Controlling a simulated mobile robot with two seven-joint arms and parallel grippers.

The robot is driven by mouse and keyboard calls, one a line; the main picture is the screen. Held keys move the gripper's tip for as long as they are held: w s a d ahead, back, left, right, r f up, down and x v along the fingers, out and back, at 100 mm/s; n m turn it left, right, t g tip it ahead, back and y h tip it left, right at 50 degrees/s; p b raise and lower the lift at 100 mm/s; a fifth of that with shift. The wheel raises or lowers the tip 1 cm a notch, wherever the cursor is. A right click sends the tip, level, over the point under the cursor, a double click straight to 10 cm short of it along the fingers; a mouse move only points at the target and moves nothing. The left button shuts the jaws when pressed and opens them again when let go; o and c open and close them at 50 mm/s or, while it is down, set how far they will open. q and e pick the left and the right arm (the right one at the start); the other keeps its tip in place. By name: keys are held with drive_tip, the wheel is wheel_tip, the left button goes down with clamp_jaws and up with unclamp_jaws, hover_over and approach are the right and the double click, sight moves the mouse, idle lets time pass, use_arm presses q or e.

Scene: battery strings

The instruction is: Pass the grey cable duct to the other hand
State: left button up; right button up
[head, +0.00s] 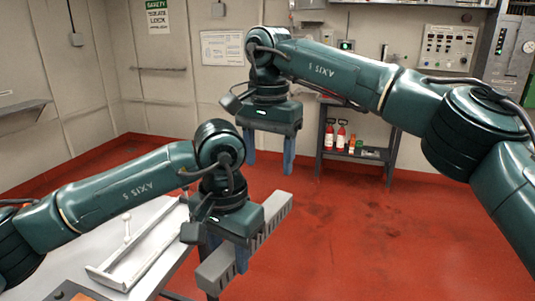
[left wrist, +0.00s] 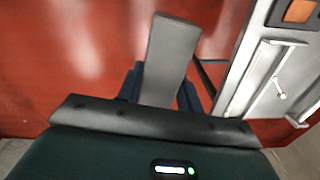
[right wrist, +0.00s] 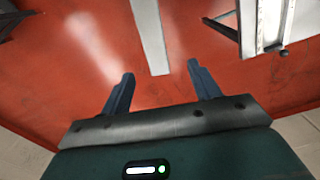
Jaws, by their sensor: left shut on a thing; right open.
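The grey cable duct (head: 272,218) is a long slotted bar. It is held in the air beside the table, slanting from lower left to upper right in the head view. My left gripper (head: 226,262) is shut on it around its middle; the left wrist view shows the duct (left wrist: 169,60) between the fingers (left wrist: 160,88). My right gripper (head: 268,163) is open and empty, above and behind the duct's far end in the head view, fingers pointing down. The right wrist view shows a gap between its fingers (right wrist: 157,80), with a pale grey strip beyond that I cannot identify surely.
A grey table (head: 172,268) at lower left bears a pale tray (head: 110,275) with an upright handle. A shelf (head: 375,157) with red bottles stands at the back wall. A control panel (head: 448,48) hangs at upper right. The red floor (head: 370,240) is clear at right.

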sight(269, 203)
wheel_tip(269, 203, down, 12)
drive_tip(key=shift+r, duration=0.1)
idle(0.4)
drive_tip(key=shift+c, duration=0.4)
use_arm(q)
drive_tip(key=shift+d, duration=0.1)
use_arm(e)
drive_tip(key=c, duration=1.1)
use_arm(q)
drive_tip(key=o, duration=1.1)
use_arm(e)
drive_tip(key=shift+o, duration=0.2)
drive_tip(key=shift+r, duration=0.1)
use_arm(q)
drive_tip(key=shift+o, duration=0.2)
drive_tip(key=shift+r, duration=0.1)
